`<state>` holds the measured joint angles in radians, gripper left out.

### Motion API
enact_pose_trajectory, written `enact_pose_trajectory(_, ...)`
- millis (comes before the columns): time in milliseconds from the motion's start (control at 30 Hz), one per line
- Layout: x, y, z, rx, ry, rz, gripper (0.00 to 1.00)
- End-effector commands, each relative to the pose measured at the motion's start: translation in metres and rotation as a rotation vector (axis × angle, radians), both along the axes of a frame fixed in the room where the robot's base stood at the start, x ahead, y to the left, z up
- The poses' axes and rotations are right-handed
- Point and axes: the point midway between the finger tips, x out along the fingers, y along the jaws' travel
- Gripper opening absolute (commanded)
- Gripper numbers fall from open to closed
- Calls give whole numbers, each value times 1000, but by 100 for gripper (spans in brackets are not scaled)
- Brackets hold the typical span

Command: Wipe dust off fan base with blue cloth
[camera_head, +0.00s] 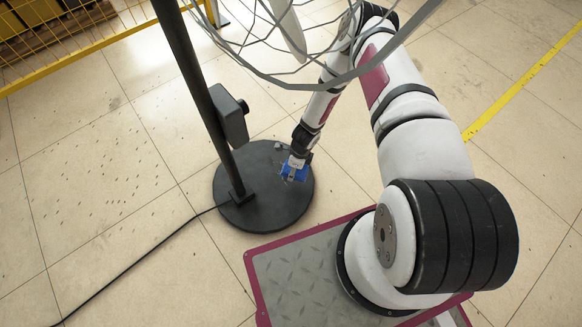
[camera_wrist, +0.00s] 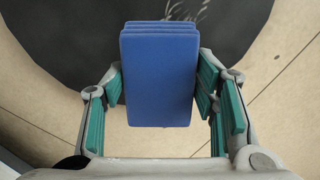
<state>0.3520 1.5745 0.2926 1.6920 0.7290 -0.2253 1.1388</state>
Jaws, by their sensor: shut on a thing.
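The fan base (camera_head: 240,212) is a round, dark disc on the tiled floor in the head view. It also fills the top of the wrist view (camera_wrist: 60,50). My gripper (camera_head: 295,168) is over the right part of the base in the head view. In the wrist view my gripper (camera_wrist: 160,95) is shut on the blue cloth (camera_wrist: 158,85), a thick folded block between its green-lined fingers. The cloth also shows in the head view (camera_head: 289,174), at or just above the base's surface; I cannot tell whether it touches. No distinct dust patch is clear.
The fan's black pole (camera_head: 205,100) rises from the base with a dark box (camera_head: 232,115) on it. The wire fan cage (camera_head: 290,70) hangs above, close to my arm. A black cable (camera_head: 130,265) runs left across the floor. A yellow fence (camera_head: 60,55) stands at the upper left.

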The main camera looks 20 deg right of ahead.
Motion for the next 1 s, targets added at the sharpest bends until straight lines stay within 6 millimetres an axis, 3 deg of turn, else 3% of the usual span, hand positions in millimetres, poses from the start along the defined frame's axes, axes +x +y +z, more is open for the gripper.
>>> enact_pose_trajectory(500, -1, 1, -49, 1, 1, 2, 31)
enact_pose_trajectory(1000, 0, 0, -54, 0, 1, 2, 31)
